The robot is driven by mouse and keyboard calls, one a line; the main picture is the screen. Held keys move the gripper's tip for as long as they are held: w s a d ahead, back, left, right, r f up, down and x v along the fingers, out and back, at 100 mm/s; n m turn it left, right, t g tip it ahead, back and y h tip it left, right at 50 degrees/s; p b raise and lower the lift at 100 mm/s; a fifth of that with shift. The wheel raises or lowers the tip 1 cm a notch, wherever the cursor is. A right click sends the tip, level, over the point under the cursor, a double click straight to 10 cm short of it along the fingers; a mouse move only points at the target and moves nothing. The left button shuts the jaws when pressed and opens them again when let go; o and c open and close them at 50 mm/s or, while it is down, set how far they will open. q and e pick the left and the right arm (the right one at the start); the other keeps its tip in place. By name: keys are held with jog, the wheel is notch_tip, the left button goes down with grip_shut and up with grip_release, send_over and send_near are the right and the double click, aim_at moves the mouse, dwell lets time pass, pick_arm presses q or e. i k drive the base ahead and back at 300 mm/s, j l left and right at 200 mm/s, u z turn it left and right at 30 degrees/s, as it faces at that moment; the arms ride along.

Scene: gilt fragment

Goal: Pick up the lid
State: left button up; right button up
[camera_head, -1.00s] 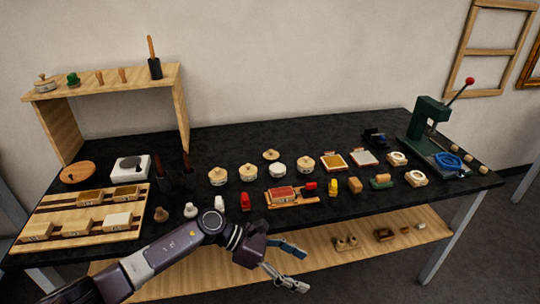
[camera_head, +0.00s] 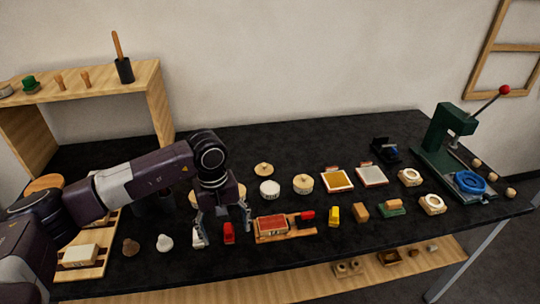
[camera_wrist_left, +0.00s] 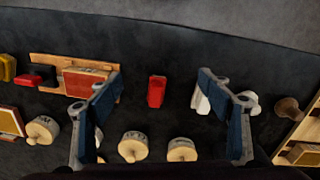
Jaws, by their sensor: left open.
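A round wooden lid with a small knob (camera_head: 263,169) lies loose on the black table in the head view, behind an uncovered white pot (camera_head: 270,190). A lidded pot (camera_head: 303,183) stands to the right of the white pot. My left gripper (camera_head: 222,222) is open and empty, pointing down over the table, left of the lid and nearer the front edge. In the left wrist view my gripper (camera_wrist_left: 160,86) has its fingers spread, with lidded pots (camera_wrist_left: 133,147) (camera_wrist_left: 182,150) at the bottom of the picture. I cannot make out the loose lid there. My right gripper is not in view.
A red block (camera_head: 229,233) stands by the gripper, with a wooden tray and red pad (camera_head: 272,228) to the right. A wooden shelf (camera_head: 158,100) stands at back left. A green press (camera_head: 443,140) stands at right. The table behind the lid is clear.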

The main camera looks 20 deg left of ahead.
aim_at(263, 170)
jog(key=i, duration=1.2)
